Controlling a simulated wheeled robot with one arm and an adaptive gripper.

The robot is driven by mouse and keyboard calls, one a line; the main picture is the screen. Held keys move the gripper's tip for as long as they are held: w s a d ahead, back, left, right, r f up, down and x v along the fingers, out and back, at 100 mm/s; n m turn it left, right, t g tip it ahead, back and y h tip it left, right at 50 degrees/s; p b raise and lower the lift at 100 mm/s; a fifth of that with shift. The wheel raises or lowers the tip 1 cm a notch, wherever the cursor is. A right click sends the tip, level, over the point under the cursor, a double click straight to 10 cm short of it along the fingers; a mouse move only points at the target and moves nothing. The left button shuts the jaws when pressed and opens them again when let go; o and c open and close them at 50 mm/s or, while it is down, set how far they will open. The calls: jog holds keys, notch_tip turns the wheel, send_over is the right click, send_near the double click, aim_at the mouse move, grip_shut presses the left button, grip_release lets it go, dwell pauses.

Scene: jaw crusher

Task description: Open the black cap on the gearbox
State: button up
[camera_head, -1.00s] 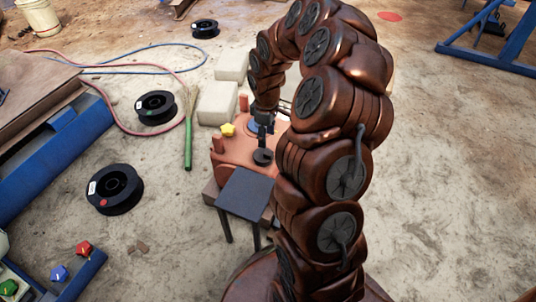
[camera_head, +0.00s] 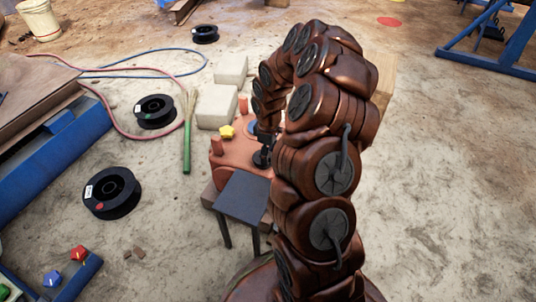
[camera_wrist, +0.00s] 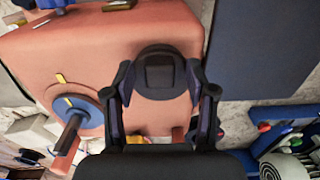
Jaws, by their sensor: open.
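The round black cap (camera_wrist: 160,73) with a raised square middle sits on the gearbox top. In the head view the cap (camera_head: 261,158) is partly hidden by my gripper. My gripper (camera_wrist: 160,88) is open, with one finger on each side of the cap in the wrist view. I cannot tell whether the fingers touch it.
A blue disc with a dark shaft (camera_wrist: 76,112) stands on the gearbox beside the cap. A yellow star knob (camera_head: 227,132) is on its left. A dark small table (camera_head: 243,195) stands in front. Pale blocks (camera_head: 216,106) lie behind. Open floor lies to the right.

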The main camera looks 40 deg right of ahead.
jog(key=shift+c, duration=0.4)
grip_shut()
jog(key=shift+a, duration=0.15)
